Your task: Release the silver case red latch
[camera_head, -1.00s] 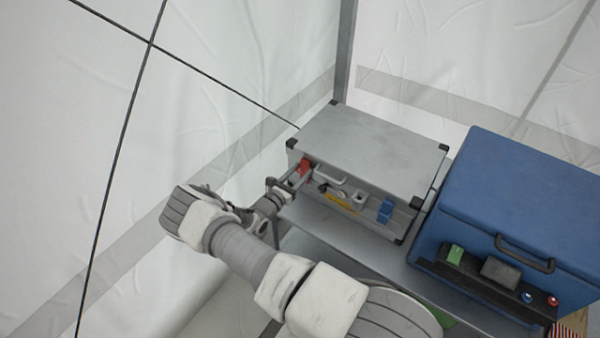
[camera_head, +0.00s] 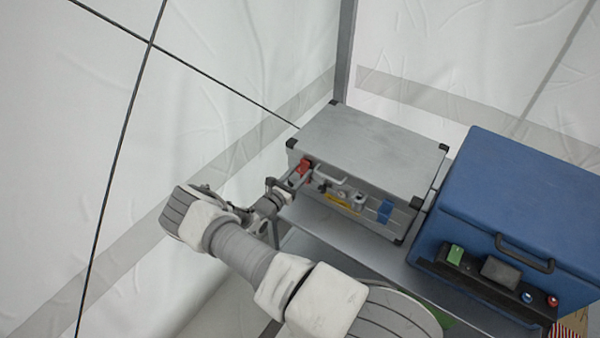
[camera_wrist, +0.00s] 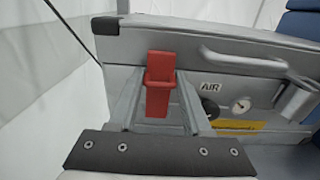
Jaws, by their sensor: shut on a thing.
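The silver case (camera_head: 370,145) stands closed on a grey shelf. Its red latch (camera_head: 304,167) is at the left end of the front face, and a blue latch (camera_head: 385,211) is at the right end. My gripper (camera_head: 299,177) reaches the red latch from the front left. In the wrist view the red latch (camera_wrist: 159,88) hangs upright between the two fingers of my gripper (camera_wrist: 160,110), which are shut on it. The silver case front (camera_wrist: 235,85) shows an "AIR" label, a gauge and a grey handle.
A large blue case (camera_head: 520,205) with a black handle and a green latch stands close on the right. The grey shelf (camera_head: 335,228) has a narrow bare strip in front of the silver case. White tent walls (camera_head: 230,60) and a dark pole stand behind.

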